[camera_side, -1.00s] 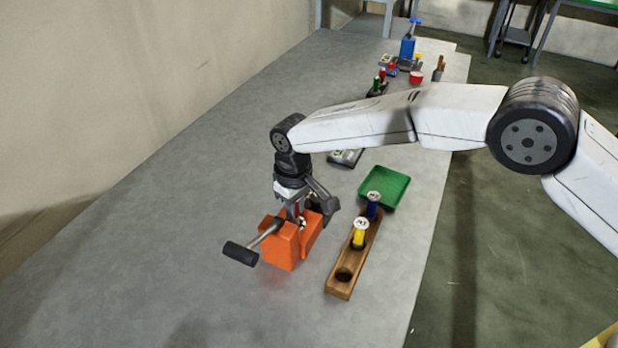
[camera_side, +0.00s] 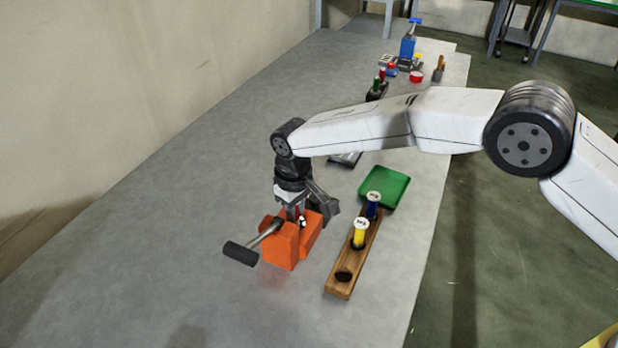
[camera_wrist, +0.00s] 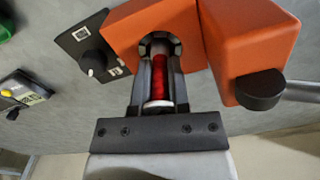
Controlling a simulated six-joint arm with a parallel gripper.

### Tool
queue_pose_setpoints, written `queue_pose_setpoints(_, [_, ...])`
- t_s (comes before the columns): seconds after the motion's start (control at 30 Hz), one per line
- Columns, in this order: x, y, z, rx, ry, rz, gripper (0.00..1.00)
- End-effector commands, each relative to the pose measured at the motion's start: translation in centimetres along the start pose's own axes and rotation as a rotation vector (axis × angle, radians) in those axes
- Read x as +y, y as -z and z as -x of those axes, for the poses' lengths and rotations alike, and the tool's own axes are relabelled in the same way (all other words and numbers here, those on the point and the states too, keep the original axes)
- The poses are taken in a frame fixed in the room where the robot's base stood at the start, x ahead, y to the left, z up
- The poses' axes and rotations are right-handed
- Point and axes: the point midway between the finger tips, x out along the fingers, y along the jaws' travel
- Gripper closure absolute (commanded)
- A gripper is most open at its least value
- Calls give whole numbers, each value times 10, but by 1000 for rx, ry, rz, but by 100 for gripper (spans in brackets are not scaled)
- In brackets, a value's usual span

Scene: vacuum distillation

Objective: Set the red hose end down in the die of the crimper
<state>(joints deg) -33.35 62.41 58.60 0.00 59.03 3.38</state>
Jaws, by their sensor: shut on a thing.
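The crimper (camera_side: 283,247) is an orange two-block body with a dark-gripped lever, standing on the grey bench. It also fills the top of the wrist view (camera_wrist: 150,30), where a round dark die opening (camera_wrist: 160,43) shows in one block. My gripper (camera_wrist: 160,80) is shut on the red hose end (camera_wrist: 160,85), a red cylinder with a pale cap towards the wrist. The hose end's far tip is at the die opening; how deep it sits is hidden. In the side view my gripper (camera_side: 293,212) points down over the crimper and hides most of the hose end.
A wooden rack (camera_side: 340,283) right of the crimper holds a yellow hose end (camera_side: 359,236) and a blue one (camera_side: 373,205); its front hole is empty. A green tray (camera_side: 384,187) lies behind. The crimper's lever (camera_side: 240,254) sticks out front left. Bench to the left is clear.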

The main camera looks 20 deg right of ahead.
Motion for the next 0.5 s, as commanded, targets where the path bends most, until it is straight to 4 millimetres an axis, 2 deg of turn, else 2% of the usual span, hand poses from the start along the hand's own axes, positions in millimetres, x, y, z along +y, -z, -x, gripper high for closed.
queue_pose_setpoints(0.5, [0, 0, -4, 1, 0, 0, 100])
